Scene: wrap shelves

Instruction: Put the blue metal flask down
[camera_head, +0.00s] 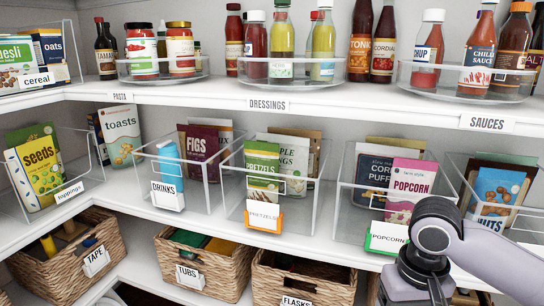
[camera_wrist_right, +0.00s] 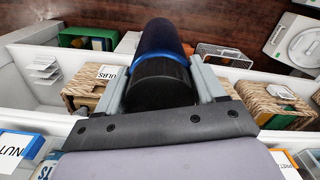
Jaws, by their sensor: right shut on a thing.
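The blue metal flask (camera_wrist_right: 160,38) is dark navy with a bright blue band and a black end facing the camera. My right gripper (camera_wrist_right: 162,80) is shut on it, one finger on each side of the black end. The flask points away from the wrist, over a dark wooden surface in that view. In the head view my right arm comes in at the lower right, and the flask is hidden below the frame. The wicker basket labelled FLASKS (camera_head: 304,280) is on the bottom shelf in the head view. My left gripper is not in view.
Beside it are wicker baskets labelled TUBS (camera_head: 205,265) and TAPE (camera_head: 65,262). Clear bins of snacks, including POPCORN (camera_head: 350,215), line the middle shelf. Bottles and jars stand on the top shelf (camera_head: 300,98). The right wrist view shows another wicker basket (camera_wrist_right: 272,100).

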